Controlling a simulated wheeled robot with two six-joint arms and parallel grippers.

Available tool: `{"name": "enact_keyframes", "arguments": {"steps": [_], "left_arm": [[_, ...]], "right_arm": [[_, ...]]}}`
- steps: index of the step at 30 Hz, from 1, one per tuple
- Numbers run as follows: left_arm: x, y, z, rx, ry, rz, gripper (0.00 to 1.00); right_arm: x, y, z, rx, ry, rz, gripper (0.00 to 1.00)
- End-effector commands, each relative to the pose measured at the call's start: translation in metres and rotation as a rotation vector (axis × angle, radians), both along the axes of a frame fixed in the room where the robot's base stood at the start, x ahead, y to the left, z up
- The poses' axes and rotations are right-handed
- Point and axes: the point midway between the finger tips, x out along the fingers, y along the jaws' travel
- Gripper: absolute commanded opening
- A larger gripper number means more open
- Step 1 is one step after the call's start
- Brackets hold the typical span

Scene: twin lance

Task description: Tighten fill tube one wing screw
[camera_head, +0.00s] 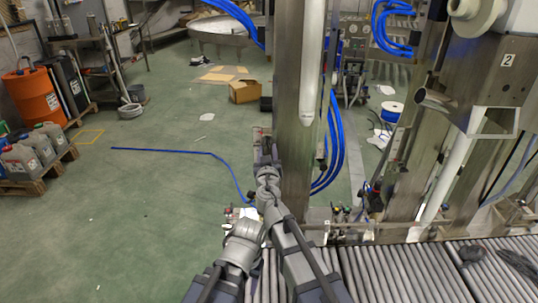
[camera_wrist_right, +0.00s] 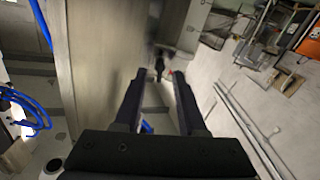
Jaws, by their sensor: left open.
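I cannot make out a wing screw. My right gripper (camera_head: 262,135) is raised at the column's left side, partly hidden by its own wrist. In the right wrist view its two dark fingers (camera_wrist_right: 157,88) are apart with nothing between them. A small dark thing with a red spot (camera_wrist_right: 160,66) shows beyond the fingertips, too blurred to name. My left gripper (camera_head: 240,212) is lower, left of the column, open and small in view.
A roller conveyor (camera_head: 400,274) runs along the bottom. Blue hoses (camera_head: 335,150) hang right of the column. A second station marked 2 (camera_head: 508,59) stands at the right. The green floor (camera_head: 150,215) at left is mostly clear, with a blue hose (camera_head: 165,150) across it.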

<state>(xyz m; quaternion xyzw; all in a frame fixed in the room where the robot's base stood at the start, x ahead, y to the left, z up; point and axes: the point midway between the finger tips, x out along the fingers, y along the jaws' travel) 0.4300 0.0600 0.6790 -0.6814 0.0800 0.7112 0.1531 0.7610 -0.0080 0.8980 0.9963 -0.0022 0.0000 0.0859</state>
Motion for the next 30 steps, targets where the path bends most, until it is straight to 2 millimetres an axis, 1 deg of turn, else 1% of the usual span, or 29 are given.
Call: {"name": "enact_keyframes", "arguments": {"steps": [1, 9, 14, 22, 23, 30], "left_arm": [[0.000, 0.000, 0.000, 0.000, 0.000, 0.000, 0.50], [0.000, 0.000, 0.000, 0.000, 0.000, 0.000, 0.50], [0.000, 0.000, 0.000, 0.000, 0.000, 0.000, 0.50], [0.000, 0.000, 0.000, 0.000, 0.000, 0.000, 0.50], [0.000, 0.000, 0.000, 0.000, 0.000, 0.000, 0.50], [0.000, 0.000, 0.000, 0.000, 0.000, 0.000, 0.50]], "right_arm": [[0.006, 0.002, 0.000, 0.000, 0.000, 0.000, 0.40], [0.024, 0.006, 0.000, 0.000, 0.000, 0.003, 0.40], [0.029, 0.008, 0.000, 0.000, 0.000, 0.004, 0.40], [0.029, 0.008, 0.000, 0.000, 0.000, 0.004, 0.40], [0.030, 0.008, 0.000, 0.000, 0.000, 0.004, 0.38], [0.030, 0.008, 0.000, 0.000, 0.000, 0.004, 0.11]]}}
